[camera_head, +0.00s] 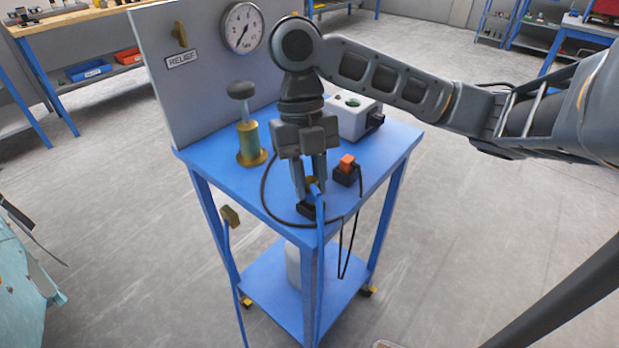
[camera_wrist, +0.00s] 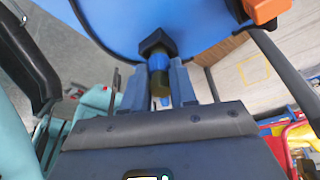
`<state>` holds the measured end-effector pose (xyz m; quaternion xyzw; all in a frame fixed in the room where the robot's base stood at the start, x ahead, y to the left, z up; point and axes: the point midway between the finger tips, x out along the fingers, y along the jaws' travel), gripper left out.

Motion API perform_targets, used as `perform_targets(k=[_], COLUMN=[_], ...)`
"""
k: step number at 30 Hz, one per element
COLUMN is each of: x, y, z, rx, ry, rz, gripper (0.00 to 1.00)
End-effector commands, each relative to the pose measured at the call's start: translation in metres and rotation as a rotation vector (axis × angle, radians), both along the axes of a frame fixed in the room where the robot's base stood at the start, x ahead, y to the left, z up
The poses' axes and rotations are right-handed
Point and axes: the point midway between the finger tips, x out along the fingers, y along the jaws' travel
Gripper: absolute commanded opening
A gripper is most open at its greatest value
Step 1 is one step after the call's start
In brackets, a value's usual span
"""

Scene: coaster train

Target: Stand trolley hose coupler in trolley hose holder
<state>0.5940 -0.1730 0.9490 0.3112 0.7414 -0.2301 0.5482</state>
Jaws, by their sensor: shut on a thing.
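The trolley hose coupler (camera_head: 312,181) is a small brass piece with a blue hose (camera_head: 320,240) running down from it past the trolley's front edge. My gripper (camera_head: 309,190) points down over the front of the blue trolley top and is shut on the coupler. In the wrist view the coupler (camera_wrist: 160,86) shows dark brass and blue between my fingertips (camera_wrist: 160,90). The trolley hose holder (camera_head: 306,210) is a small black block near the front edge, right below my fingers. In the wrist view the holder (camera_wrist: 157,41) lines up with the coupler; whether it is seated inside is hidden.
An orange plug in a black block (camera_head: 347,165) stands close right of my gripper, with a black cable. A brass hand pump (camera_head: 249,140) stands left, a white box (camera_head: 353,118) behind. A grey panel (camera_head: 190,75) with a gauge (camera_head: 242,28) rises at the back.

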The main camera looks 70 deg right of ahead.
Motion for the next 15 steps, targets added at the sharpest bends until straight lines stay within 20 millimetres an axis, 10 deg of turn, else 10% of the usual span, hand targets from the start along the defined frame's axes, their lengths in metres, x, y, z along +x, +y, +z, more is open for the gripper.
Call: perform_targets(k=[15], x=[0.0000], y=[0.0000], z=[0.0001], rx=[0.000], ry=[0.000], rz=[0.000], gripper=[0.56])
